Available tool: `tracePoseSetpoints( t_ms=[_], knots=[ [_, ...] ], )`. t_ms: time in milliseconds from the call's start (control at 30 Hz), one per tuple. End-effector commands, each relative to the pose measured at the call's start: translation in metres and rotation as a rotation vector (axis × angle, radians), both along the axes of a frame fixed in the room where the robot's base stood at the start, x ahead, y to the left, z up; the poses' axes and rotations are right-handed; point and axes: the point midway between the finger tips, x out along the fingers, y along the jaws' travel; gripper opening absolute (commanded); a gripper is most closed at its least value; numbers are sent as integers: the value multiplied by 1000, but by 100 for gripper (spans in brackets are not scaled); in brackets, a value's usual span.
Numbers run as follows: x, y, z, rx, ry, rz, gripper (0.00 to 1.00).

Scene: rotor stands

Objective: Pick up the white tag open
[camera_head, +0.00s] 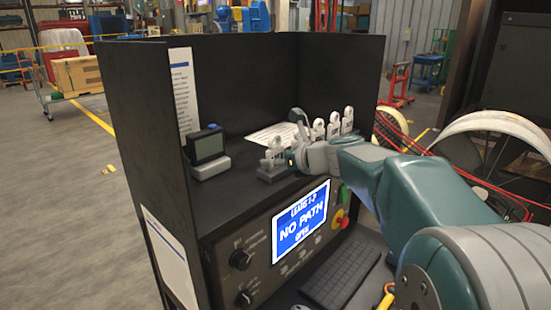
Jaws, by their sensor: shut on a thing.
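My gripper (294,157) reaches in from the right over the shelf of the black console. It is shut on a white tag (275,149) with a round top, which stands upright over a small grey block (271,174). The fingertips are small here and partly hidden by the wrist. Several similar white tags (333,126) stand in a row behind and to the right of my gripper. The lettering on the tags is too small to read.
A small grey device with a dark screen (208,146) stands at the shelf's left. Black panels (240,85) enclose the shelf at the left and back.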

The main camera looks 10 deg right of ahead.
Motion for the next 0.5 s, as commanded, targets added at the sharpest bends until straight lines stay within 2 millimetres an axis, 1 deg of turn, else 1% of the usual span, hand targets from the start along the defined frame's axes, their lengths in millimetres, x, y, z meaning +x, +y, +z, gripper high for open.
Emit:
tracePoseSetpoints(
  t_ms=[267, 367, 500],
  knots=[
    [0, 1, 3, 0, -1, 2, 46],
    [0, 1, 11, -1, -3, 3, 46],
    [0, 1, 33, 0, -5, 3, 46]
  ],
)
